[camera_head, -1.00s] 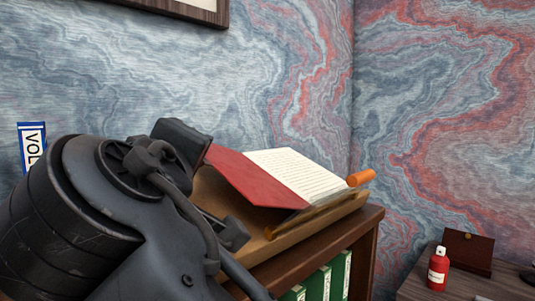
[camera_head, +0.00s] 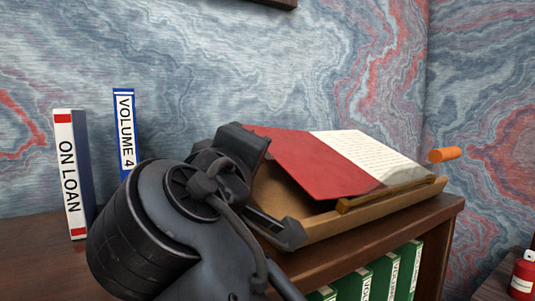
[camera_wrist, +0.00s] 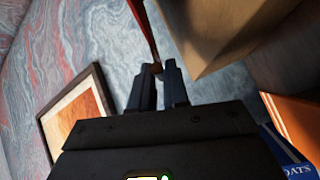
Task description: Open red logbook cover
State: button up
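The red logbook cover (camera_head: 315,165) lies folded out to the left of the white lined page (camera_head: 365,150). Its left part appears raised above the wooden book stand (camera_head: 410,199). My gripper (camera_wrist: 157,66) is at the cover's left edge. In the wrist view the red cover (camera_wrist: 143,25) shows nearly edge-on and runs down to the fingertips. A small brown piece at its end sits between the two fingers, which look closed on it. In the head view my own wrist hides the fingertips and the cover's far left edge.
An "ON LOAN" binder (camera_head: 70,175) and a blue-white "VOLUME 4" binder (camera_head: 125,135) stand at left. Green binders (camera_head: 385,275) fill the shelf below. An orange cylinder (camera_head: 445,155) is by the stand's right end. A red bottle (camera_head: 523,275) is at lower right.

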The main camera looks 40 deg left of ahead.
jog(key=shift+o, duration=0.6)
jog(key=shift+v, duration=3.85)
jog(key=shift+d, duration=0.1)
